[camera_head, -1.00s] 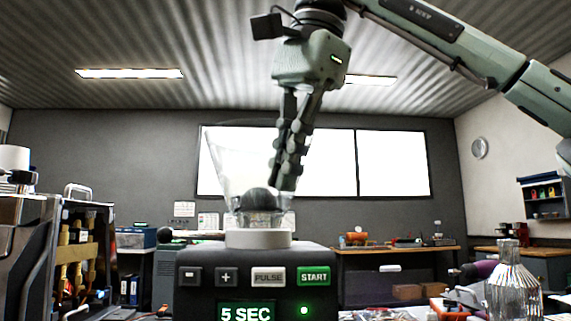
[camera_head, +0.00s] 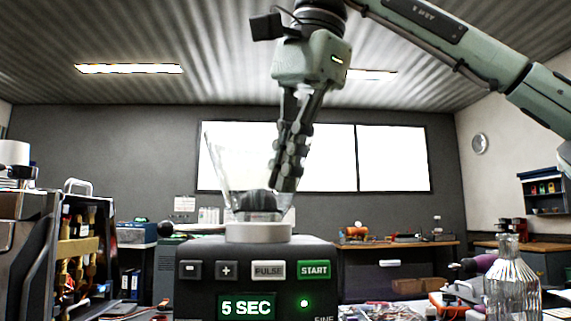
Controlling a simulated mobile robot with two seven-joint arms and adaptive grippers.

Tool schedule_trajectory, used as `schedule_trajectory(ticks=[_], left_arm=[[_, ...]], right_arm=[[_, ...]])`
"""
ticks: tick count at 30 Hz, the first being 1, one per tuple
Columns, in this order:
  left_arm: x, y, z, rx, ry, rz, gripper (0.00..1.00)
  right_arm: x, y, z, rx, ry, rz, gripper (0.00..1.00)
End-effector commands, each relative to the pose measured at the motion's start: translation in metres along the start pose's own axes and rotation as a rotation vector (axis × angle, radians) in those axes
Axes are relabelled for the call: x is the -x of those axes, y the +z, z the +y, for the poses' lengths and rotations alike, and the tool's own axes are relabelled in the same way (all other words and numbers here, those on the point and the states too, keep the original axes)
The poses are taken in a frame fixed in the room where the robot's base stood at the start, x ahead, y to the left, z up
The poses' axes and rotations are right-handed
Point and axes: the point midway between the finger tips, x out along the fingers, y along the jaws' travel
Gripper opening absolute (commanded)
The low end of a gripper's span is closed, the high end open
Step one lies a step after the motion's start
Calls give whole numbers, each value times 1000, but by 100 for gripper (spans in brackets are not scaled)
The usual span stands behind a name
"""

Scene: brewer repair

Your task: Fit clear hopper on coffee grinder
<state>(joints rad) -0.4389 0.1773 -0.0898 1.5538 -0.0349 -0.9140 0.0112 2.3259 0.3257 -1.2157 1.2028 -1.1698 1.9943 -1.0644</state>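The coffee grinder (camera_head: 257,258) stands front centre, with a white collar on top and a lit display reading 5 SEC. The clear hopper (camera_head: 230,168) is a see-through funnel, upright over the collar. Its narrow base meets the collar in the picture; I cannot tell whether it is seated. A dark rounded part shows inside its base. My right gripper (camera_head: 284,180) reaches down from above, its dark fingers close together at the hopper's right side wall. It looks shut on that wall, though the contact is partly hidden. My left gripper is not in view.
A ribbed glass bottle (camera_head: 512,280) stands at front right. A wooden workbench (camera_head: 400,245) is behind. The space above the grinder is open around my arm.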

Motion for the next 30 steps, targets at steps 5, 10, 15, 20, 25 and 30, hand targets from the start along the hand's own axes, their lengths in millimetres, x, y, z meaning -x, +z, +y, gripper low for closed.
schedule_trajectory(ticks=[5, 10, 15, 20, 25, 30], left_arm=[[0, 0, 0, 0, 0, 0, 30], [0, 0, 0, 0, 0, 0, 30], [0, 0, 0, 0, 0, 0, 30], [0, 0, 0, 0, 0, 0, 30], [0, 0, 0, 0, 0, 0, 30], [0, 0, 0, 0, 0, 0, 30]], right_arm=[[1, 0, 0, 0, -2, -1, 4], [1, 0, 0, 0, -2, -1, 25], [0, 0, 0, 0, -1, 0, 29], [1, 0, 0, 0, 0, 0, 29], [18, 0, 0, -2, -3, 1, 29], [54, 0, 0, -5, -8, 5, 29]])
